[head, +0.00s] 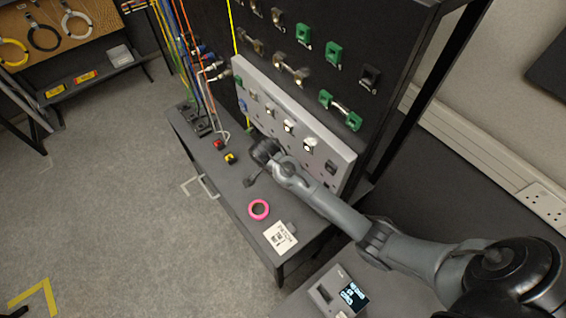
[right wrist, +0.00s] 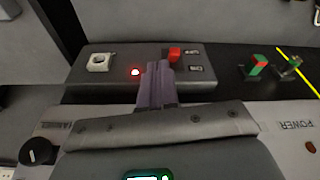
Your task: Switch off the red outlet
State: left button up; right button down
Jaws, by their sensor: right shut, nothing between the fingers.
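In the right wrist view, a grey box (right wrist: 95,88) lies ahead of my right gripper (right wrist: 157,68). It carries a small red block (right wrist: 175,54), which looks like the red switch, and a red-ringed lit indicator (right wrist: 135,72). My right gripper is shut and empty. Its fingertips show just right of the indicator and below and left of the red block; I cannot tell whether they touch the box. In the head view, my right arm reaches from the lower right to the grey panel (head: 275,100) over the bench. My left gripper is not in view.
The bench (head: 225,180) holds a red block (head: 219,145), a yellow block (head: 230,158), a pink ring (head: 259,210) and a printed card (head: 280,237). Coloured cables (head: 190,60) hang at its left end. Open floor (head: 110,200) lies left.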

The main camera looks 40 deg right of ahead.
pick_arm(q)
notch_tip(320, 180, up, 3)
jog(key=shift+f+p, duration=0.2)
jog(key=shift+p, duration=0.6)
pick_arm(e)
jog(key=r, duration=0.1)
jog(key=w+d+r+m, duration=0.1)
jog(key=w+r+m, duration=0.1)
jog(key=r, duration=0.1)
jog(key=shift+w+d, duration=0.15)
jog(key=shift+d, duration=0.1)
jog(key=shift+f, duration=0.1)
jog(key=x, duration=1)
jog(key=shift+d+p, duration=0.1)
jog(key=shift+p, duration=0.25)
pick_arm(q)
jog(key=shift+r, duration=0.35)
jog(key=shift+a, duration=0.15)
pick_arm(e)
jog(key=shift+d, duration=0.1)
